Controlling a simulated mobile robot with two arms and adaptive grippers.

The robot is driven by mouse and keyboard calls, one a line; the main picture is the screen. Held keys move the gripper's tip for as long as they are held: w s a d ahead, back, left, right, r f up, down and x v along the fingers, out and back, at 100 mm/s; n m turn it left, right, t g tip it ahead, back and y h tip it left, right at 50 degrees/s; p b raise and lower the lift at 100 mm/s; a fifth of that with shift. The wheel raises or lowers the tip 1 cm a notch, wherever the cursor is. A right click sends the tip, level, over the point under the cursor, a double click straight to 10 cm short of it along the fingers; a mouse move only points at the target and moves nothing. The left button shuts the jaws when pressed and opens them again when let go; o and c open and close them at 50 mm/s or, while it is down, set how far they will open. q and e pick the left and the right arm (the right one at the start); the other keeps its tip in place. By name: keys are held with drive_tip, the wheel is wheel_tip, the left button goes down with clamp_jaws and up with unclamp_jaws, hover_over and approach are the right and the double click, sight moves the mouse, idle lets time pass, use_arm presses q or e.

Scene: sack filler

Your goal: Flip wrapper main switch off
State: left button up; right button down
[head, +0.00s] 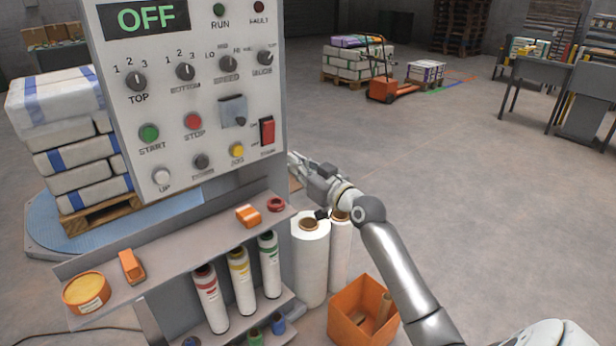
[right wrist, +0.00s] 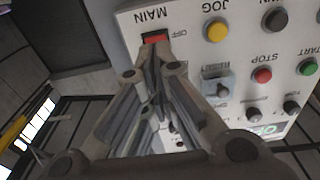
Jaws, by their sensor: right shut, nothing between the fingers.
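The wrapper's grey control panel (head: 205,85) stands at the left in the head view. Its main switch (head: 267,131) is a red rocker at the panel's lower right edge. The display (head: 144,17) reads OFF in green. In the right wrist view the panel appears upside down, and the red main switch (right wrist: 155,37) lies just beyond the fingertips. My right gripper (head: 298,161) is shut and empty, beside the panel's right edge, below and right of the switch. The wrist view shows the shut fingers (right wrist: 154,55) pointing at the switch; I cannot tell whether they touch it. My left gripper is out of view.
The yellow jog button (head: 237,150) and red stop button (head: 193,121) are near the switch. Below are a shelf (head: 185,238) with tape and small items, film rolls (head: 311,262) and an orange bin (head: 362,312). Wrapped sacks (head: 70,150) stand behind.

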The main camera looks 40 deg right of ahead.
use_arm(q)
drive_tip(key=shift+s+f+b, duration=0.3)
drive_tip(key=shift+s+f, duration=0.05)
use_arm(e)
drive_tip(key=s, duration=0.4)
drive_tip(key=shift+d+f, duration=0.2)
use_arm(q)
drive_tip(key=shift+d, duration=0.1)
